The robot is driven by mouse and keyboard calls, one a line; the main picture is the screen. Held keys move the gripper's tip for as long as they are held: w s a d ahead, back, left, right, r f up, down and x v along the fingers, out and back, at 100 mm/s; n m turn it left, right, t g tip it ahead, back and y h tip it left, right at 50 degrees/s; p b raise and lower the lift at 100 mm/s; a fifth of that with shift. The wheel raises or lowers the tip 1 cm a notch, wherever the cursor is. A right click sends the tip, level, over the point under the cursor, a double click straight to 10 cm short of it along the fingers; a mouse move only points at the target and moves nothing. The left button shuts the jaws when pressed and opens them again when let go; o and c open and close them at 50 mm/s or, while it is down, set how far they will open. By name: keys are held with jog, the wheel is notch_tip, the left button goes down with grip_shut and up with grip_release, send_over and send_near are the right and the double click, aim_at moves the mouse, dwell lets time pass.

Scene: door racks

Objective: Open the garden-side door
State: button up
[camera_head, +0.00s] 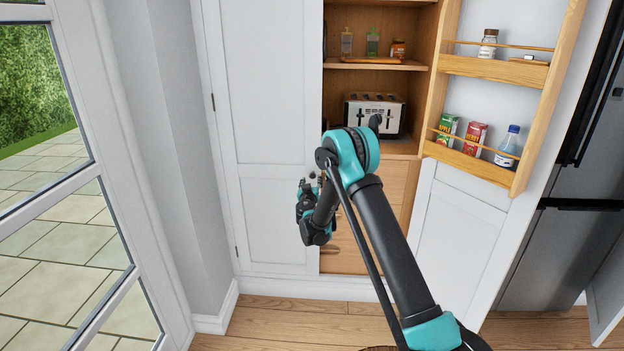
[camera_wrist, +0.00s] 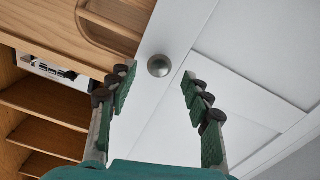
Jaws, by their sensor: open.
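The white cupboard door (camera_head: 268,110) on the side towards the garden is closed, with hinges on its left edge. Its round metal knob (camera_wrist: 159,66) shows in the wrist view, ahead of my fingers and between their lines; in the head view my arm hides it. My gripper (camera_head: 308,190) is in front of this door near its right edge. In the wrist view my gripper (camera_wrist: 158,86) is open and empty, with the green finger pads on either side of the knob. I cannot tell how far the fingertips are from the door.
The right cupboard door stands open, with wooden racks (camera_head: 493,70) holding a jar, cartons and a bottle. A toaster (camera_head: 376,112) stands inside the cupboard above wooden drawers. A grey wall (camera_head: 165,130) and glazed garden door (camera_head: 60,200) are at left, a fridge (camera_head: 555,250) at right.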

aim_at(312, 176)
jog(key=shift+w, duration=1.75)
jog(key=shift+c, duration=0.6)
grip_shut()
